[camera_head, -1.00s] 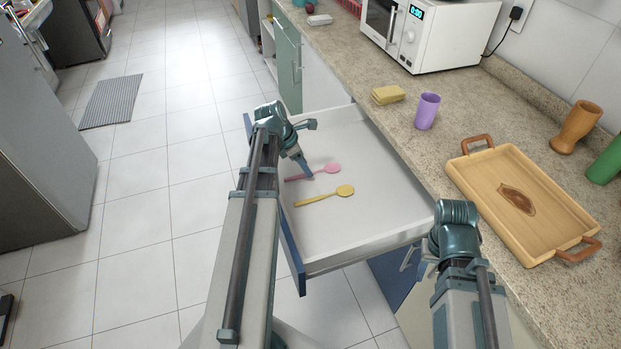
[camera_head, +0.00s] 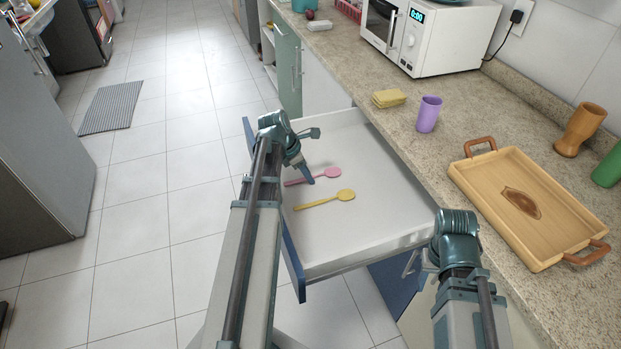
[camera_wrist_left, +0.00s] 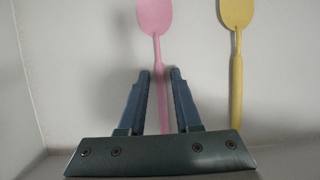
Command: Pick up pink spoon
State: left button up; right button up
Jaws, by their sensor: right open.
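The pink spoon (camera_head: 325,173) lies in the open white drawer (camera_head: 370,220), and it also shows in the left wrist view (camera_wrist_left: 155,17). My left gripper (camera_head: 309,180) is low in the drawer at the spoon's handle. In the left wrist view its two fingers (camera_wrist_left: 160,73) are apart, one on each side of the pink handle, with small gaps visible. The far finger is mostly hidden in the head view. My right gripper (camera_head: 428,263) is partly in view by the drawer's near right corner, its fingers largely hidden by the arm.
A yellow spoon (camera_head: 325,200) lies in the drawer just beside the pink one, and to its right in the wrist view (camera_wrist_left: 236,85). The drawer walls surround both spoons. A wooden tray (camera_head: 480,190), purple cup (camera_head: 428,114) and yellow sponges (camera_head: 389,98) stand on the counter.

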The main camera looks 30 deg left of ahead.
pick_arm(q)
grip_shut()
jog(key=shift+r, duration=0.15)
notch_tip(320, 180, up, 10)
jog(key=p, duration=1)
jog(key=shift+r, duration=0.15)
